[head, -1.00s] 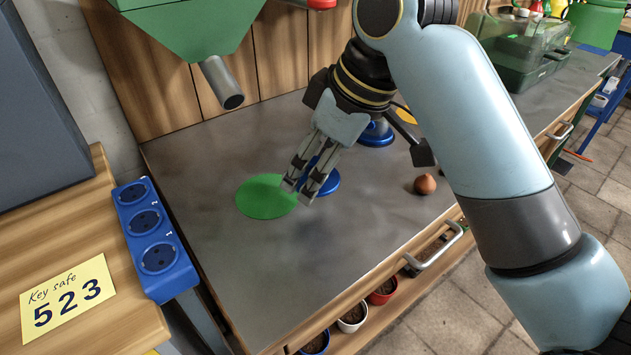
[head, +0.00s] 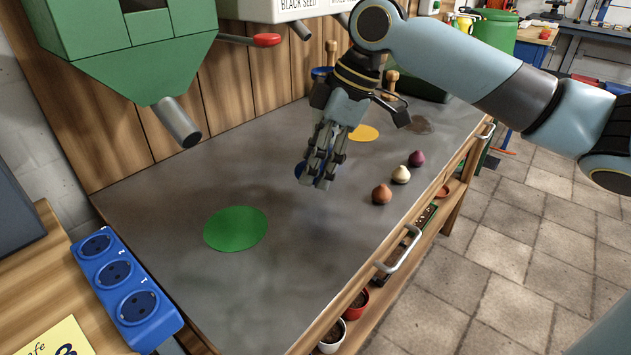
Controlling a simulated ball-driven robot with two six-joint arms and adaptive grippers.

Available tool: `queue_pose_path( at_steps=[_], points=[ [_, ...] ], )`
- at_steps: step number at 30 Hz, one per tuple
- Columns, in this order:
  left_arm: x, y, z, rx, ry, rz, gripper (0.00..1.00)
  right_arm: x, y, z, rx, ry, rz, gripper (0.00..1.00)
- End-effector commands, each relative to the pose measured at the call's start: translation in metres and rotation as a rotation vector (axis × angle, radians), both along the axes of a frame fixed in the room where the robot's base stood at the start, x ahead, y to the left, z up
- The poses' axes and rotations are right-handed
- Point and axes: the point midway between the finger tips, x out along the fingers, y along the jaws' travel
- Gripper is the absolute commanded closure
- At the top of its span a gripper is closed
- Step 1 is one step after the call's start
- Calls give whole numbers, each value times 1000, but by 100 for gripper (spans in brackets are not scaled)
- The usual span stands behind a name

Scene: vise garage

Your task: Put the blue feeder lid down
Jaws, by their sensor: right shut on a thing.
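My right gripper (head: 321,178) is over the middle of the grey bench top, fingers pointing down and close together. It is shut on the blue feeder lid (head: 299,171), of which only a small blue edge shows to the left of the fingers. The rest is hidden behind them, and I cannot tell whether the lid touches the bench. A flat green disc (head: 236,228) lies on the bench to the left and nearer. A flat yellow disc (head: 364,133) lies beyond and to the right. My left gripper is not in view.
Several onion-like bulbs stand near the bench's right edge, with a brown one (head: 382,194) nearest. A green hopper (head: 120,45) with a metal spout hangs at upper left. A blue socket block (head: 124,290) is at lower left. The bench (head: 270,285) is clear in front.

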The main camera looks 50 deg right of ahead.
Motion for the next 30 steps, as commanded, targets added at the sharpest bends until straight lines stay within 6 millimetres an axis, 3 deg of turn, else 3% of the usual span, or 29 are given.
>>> queue_pose_path(
  at_steps=[13,23,24,29,30],
  points=[
    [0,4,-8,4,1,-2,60,0,1,-55,0,0,-1,60],
    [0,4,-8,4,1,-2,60,0,0,-59,-1,0,0,60],
    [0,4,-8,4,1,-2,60,0,0,-59,-1,0,0,36],
    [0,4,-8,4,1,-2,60,0,0,-59,-1,0,0,15],
    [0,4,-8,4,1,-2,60,0,0,-59,-1,0,0,15]
  ],
)
